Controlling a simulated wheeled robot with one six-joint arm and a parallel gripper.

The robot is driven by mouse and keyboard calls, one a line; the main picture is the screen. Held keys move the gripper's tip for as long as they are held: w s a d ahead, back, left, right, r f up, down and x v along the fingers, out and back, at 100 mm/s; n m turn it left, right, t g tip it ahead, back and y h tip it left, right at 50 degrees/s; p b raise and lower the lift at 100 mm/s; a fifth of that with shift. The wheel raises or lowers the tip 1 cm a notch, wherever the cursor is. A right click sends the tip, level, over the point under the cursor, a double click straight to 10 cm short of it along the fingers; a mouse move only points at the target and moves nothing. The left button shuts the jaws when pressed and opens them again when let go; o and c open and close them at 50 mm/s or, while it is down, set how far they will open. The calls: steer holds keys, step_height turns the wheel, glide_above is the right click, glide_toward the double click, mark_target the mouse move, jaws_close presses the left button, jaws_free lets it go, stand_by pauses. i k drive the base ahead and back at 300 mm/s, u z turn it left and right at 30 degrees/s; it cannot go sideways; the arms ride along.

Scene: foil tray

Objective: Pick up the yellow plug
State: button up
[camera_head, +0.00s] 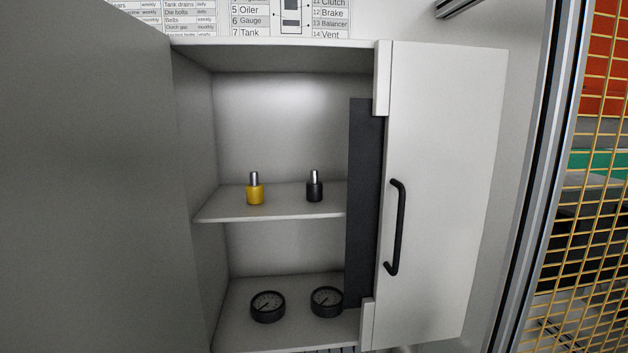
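The yellow plug (255,194) stands upright on the upper shelf of an open cabinet, left of the shelf's middle. It has a yellow body with a silver metal pin on top. Nothing covers it in the head view. A black plug (314,191) of the same shape stands upright to its right on the same shelf, apart from it. My gripper is not in view.
The upper shelf (225,212) has free room around both plugs. Two round gauges (268,307) lie on the lower shelf. The right door (445,190) stands open with a black handle (400,228). A dark strip (364,200) runs along the right opening. Yellow mesh (600,200) stands at far right.

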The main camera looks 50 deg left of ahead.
mark_target(254, 190)
steer(key=i, duration=0.35)
steer(key=u, duration=3.2)
